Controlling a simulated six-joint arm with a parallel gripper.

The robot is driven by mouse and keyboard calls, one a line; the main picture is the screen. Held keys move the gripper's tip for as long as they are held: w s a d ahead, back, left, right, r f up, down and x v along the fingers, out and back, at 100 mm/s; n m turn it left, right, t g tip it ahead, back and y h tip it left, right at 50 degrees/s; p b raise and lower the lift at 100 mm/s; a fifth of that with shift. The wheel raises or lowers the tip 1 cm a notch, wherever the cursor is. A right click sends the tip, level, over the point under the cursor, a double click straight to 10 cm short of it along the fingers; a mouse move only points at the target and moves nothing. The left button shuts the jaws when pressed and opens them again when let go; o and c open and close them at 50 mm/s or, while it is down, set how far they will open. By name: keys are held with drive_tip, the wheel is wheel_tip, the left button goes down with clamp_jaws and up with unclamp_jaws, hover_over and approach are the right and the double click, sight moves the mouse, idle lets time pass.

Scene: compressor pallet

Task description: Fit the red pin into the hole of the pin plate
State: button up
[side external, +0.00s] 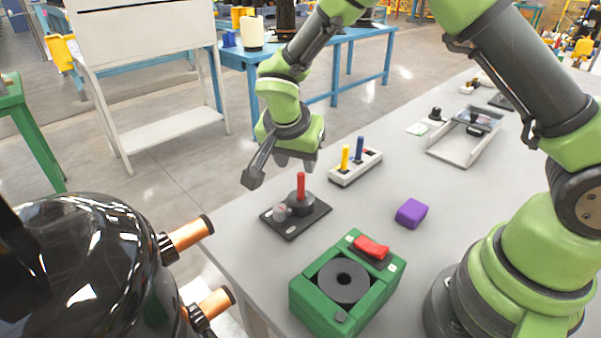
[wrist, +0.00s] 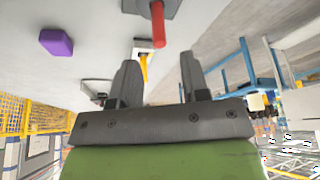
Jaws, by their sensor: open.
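The red pin (side external: 301,187) stands upright in a dark round boss on a dark square plate (side external: 292,230) near the table's edge. A small clear, pinkish knob sits beside it on the plate. A pale block (side external: 345,178) behind it holds an upright yellow pin and a blue pin. I cannot tell for sure which of the two is the pin plate. My gripper (side external: 296,164) is open and empty, just above the red pin. In the wrist view, the red pin (wrist: 158,26) shows beyond the open fingertips (wrist: 158,58). No free hole is clearly visible.
A purple block (side external: 411,212) lies to the right of the dark plate. A green fixture (side external: 318,312) with a dark ring and a red part stands in front. A black tank with copper stubs (side external: 190,234) is at the left. A pale tray (side external: 450,150) lies farther back.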

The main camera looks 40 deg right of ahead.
drive_tip(key=s+d+r+n+t+y, duration=0.1)
drive_tip(key=s+r+n+y, duration=0.1)
drive_tip(key=s+r, duration=0.45)
drive_tip(key=s+r+n+y, duration=0.1)
drive_tip(key=s+r, duration=0.2)
drive_tip(key=r, duration=0.6)
drive_tip(key=s+r+n+t+y, duration=0.3)
drive_tip(key=s+n+t, duration=0.1)
drive_tip(key=s, duration=0.8)
drive_tip(key=shift+s+r+n, duration=0.15)
drive_tip(key=shift+r+n, duration=0.05)
drive_tip(key=shift+n, duration=0.7)
drive_tip(key=shift+a, duration=0.1)
